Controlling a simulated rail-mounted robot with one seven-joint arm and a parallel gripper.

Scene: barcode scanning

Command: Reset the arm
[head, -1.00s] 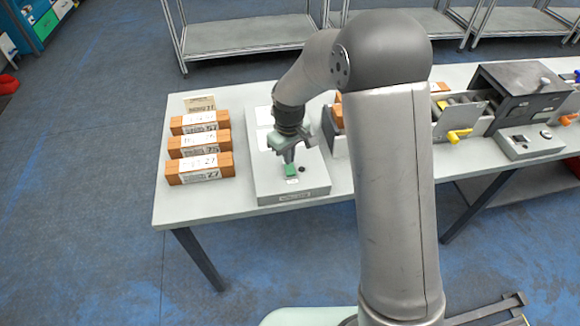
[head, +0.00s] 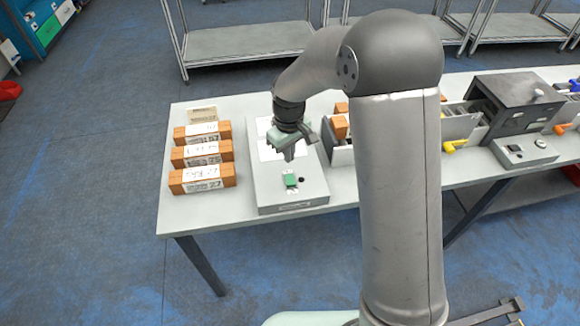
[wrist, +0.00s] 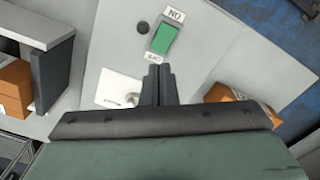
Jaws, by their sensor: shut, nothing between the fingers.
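My gripper (head: 289,157) is shut and empty, held above the grey switch box (head: 306,190) on the table. It also shows in the wrist view (wrist: 158,72), with its two fingers together. A green switch (head: 290,181) sits on the box in front of the gripper, apart from it. In the wrist view the green switch (wrist: 165,38) lies beyond the fingertips, with labels at both ends and a dark round knob (wrist: 142,27) beside it. A white patch on the box top is partly hidden by the gripper.
Several orange boxes with labels (head: 203,179) stand in a row left of the switch box. A dark machine (head: 508,95) with metal bins and a control panel (head: 524,150) is at the right of the table. Metal racks (head: 250,40) stand behind.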

